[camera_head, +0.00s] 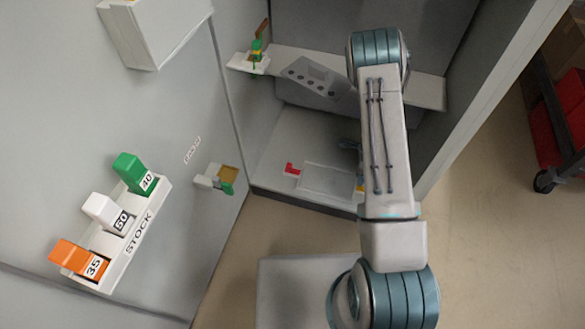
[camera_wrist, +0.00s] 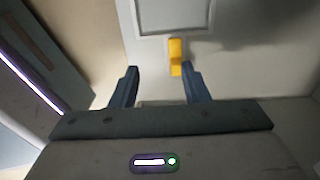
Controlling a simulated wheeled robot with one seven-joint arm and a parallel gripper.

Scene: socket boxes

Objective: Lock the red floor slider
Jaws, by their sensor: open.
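The red floor slider (camera_head: 292,169) is a small red L-shaped piece on the cabinet floor, left of a pale framed panel (camera_head: 326,179). A yellow piece (camera_head: 360,188) shows at the panel's right side, partly hidden by my arm. In the wrist view, a yellow piece (camera_wrist: 175,57) stands beside the framed panel (camera_wrist: 172,16), ahead of my fingertips. My gripper (camera_wrist: 158,73) is open, with nothing between its fingers. In the head view my gripper (camera_head: 348,147) is mostly hidden behind my arm, right of the red slider. The red slider is not visible in the wrist view.
A shelf (camera_head: 430,92) with a sloped button panel (camera_head: 318,77) lies above the cabinet floor. A stock rack (camera_head: 125,240) with orange, white and green blocks is on the left wall. A small holder (camera_head: 208,180) sits near the cabinet's left edge. The right cabinet wall (camera_head: 470,110) is close to my arm.

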